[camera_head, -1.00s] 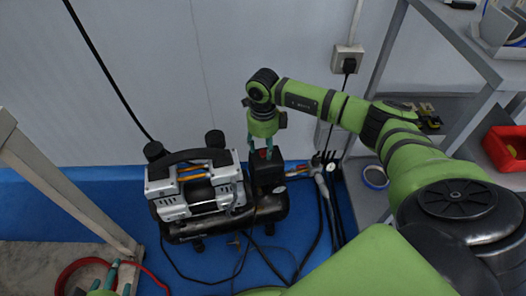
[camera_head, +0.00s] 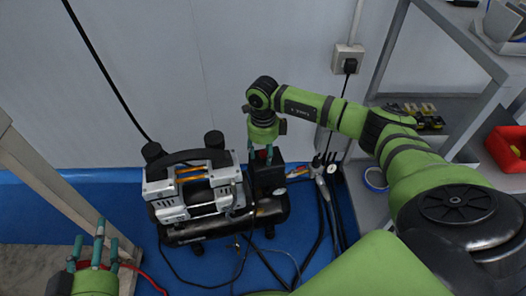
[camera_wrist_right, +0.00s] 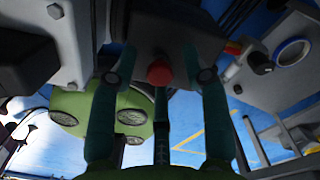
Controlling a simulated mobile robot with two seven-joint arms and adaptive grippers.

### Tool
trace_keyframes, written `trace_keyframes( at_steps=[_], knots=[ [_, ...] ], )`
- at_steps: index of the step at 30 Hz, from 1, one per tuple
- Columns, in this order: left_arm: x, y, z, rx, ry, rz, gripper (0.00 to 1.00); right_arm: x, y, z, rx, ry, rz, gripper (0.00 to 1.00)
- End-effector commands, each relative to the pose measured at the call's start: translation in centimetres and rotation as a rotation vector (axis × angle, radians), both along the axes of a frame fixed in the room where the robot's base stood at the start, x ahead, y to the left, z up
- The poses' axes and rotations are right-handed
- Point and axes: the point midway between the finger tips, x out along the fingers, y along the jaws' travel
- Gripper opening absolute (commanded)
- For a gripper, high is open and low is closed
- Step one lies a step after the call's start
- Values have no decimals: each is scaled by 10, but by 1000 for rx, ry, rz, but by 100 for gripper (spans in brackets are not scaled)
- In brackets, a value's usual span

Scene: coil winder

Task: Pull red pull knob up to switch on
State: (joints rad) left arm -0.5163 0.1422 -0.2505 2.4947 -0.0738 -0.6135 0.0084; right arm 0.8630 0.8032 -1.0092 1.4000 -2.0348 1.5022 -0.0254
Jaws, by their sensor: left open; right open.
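The red pull knob (camera_wrist_right: 159,73) shows in the right wrist view against the dark switch box (camera_wrist_right: 150,30), between my right gripper's fingers. In the head view the knob is hidden behind the fingers, and the black switch box (camera_head: 268,180) stands at the compressor's right end. My right gripper (camera_head: 261,155) is open over the top of this box. In the right wrist view my right gripper (camera_wrist_right: 159,82) has its teal fingers spread around the knob, with gaps on both sides. My left gripper (camera_head: 96,243) is open and empty at the lower left, away from the compressor.
The silver and black compressor (camera_head: 193,187) stands on the blue floor by the wall. Hoses and cables lie to its right, below a wall socket (camera_head: 348,58). A grey shelf (camera_head: 455,85) with a red bin (camera_head: 508,147) is at the right. A table leg (camera_head: 60,190) is at the left.

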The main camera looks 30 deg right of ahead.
Motion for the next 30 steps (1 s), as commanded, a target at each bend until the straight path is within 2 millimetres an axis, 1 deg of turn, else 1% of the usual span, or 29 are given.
trace_keyframes(
  at_steps=[4, 5, 6, 7, 8, 17, 30],
  knots=[
    [0, 0, 0, 0, 1, 0, 57, 0, 0, 0, 0, 0, 0, 47],
    [0, 0, 0, 0, 1, 0, 57, 0, 0, 0, 0, 0, 0, 35],
    [0, 0, 0, 0, 1, 0, 57, 0, 0, 0, 0, 0, 0, 19],
    [0, 0, 0, 0, 1, 0, 57, 0, 0, 0, 0, 0, 0, 7],
    [0, 0, 0, 0, 1, 0, 57, 0, 0, 0, 0, 0, 0, 0],
    [0, 0, 0, 1, 2, 0, 57, 0, 0, 1, 0, 0, 0, 0],
    [0, 0, 6, 1, 2, 0, 57, 0, 0, 8, 0, 0, 0, 0]
  ],
)
